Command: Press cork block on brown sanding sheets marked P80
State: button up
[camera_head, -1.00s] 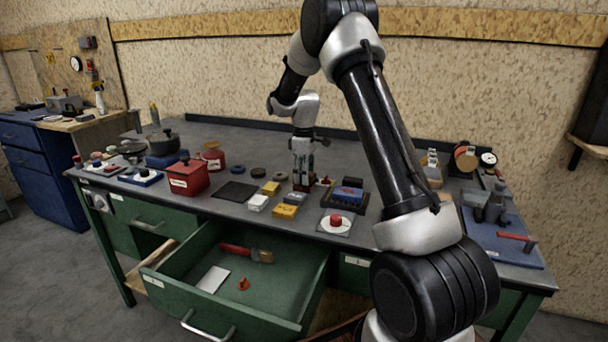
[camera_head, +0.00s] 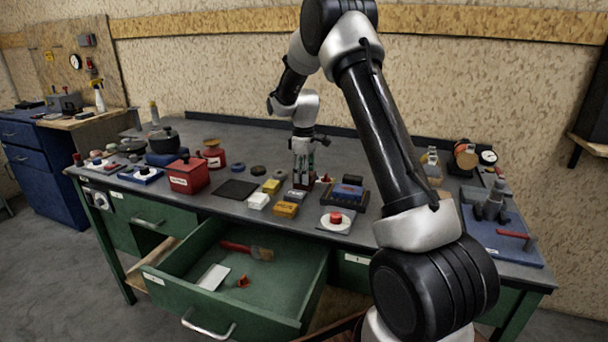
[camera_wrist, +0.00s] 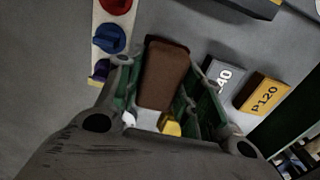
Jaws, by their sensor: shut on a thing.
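My gripper (camera_head: 303,172) points down at the middle of the bench. In the wrist view my gripper (camera_wrist: 162,88) is shut on a plain brown block (camera_wrist: 166,66), with a green-lined finger on each side. In the head view the brown block shows dark and small at the fingertips, low over or on the bench top; I cannot tell if it touches. No P80 mark is readable, and any brown sheets beneath the block are hidden. A yellow block marked P120 (camera_wrist: 263,94) and a grey block ending in "40" (camera_wrist: 224,76) lie to its right.
A red button on a white plate (camera_head: 336,220) and a dark tray with blue and black blocks (camera_head: 346,194) stand to the right. A red box (camera_head: 188,175) stands left. The green drawer (camera_head: 290,288) is open in front, holding a brush (camera_head: 247,250).

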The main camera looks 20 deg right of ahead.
dwell(0.5)
jog(key=shift+r, duration=3.5)
